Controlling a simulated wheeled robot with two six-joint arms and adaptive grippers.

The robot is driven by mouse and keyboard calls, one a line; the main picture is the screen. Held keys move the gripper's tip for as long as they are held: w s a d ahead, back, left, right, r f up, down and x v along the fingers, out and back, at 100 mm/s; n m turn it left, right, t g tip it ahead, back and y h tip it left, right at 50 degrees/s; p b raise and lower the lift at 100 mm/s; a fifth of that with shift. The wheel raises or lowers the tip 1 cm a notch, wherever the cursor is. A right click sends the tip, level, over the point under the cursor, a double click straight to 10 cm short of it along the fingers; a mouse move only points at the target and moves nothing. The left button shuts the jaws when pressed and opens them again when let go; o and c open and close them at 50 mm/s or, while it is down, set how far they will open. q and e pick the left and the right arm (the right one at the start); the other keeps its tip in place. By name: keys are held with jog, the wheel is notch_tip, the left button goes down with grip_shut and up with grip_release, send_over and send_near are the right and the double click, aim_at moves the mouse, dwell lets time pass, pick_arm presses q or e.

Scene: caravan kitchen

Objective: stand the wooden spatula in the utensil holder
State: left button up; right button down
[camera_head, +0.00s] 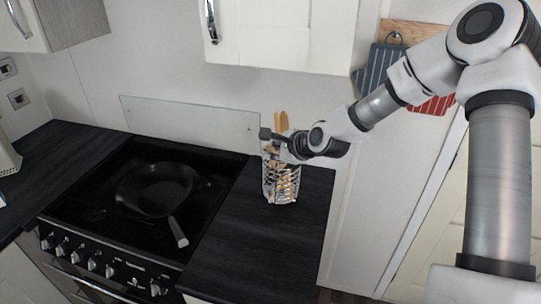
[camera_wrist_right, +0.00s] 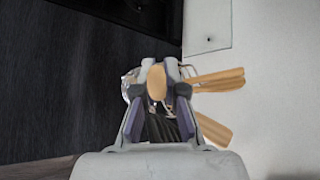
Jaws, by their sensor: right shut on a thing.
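The utensil holder (camera_head: 281,186) is a shiny wire basket standing upright on the dark worktop, right of the hob. My right gripper (camera_head: 271,142) is over its top and hides part of the rim. In the right wrist view my right gripper (camera_wrist_right: 161,88) is shut on a wooden piece, seen nearly end-on, which I take to be the wooden spatula (camera_wrist_right: 156,82). Its lower part is hidden, so I cannot tell how deep in the holder it is. My left gripper is out of view.
Other wooden utensils (camera_wrist_right: 215,80) stick out of the holder, close beside my right gripper. A black pan (camera_head: 155,190) sits on the hob (camera_head: 85,200). A glass splashback (camera_head: 190,125) stands behind. The worktop (camera_head: 262,245) in front of the holder is clear. A wall cupboard (camera_head: 280,32) hangs above.

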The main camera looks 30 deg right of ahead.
jog(key=c, duration=1.2)
grip_release()
jog(key=v, duration=0.7)
jog(key=shift+s+r, duration=0.15)
jog(key=shift+s, duration=0.05)
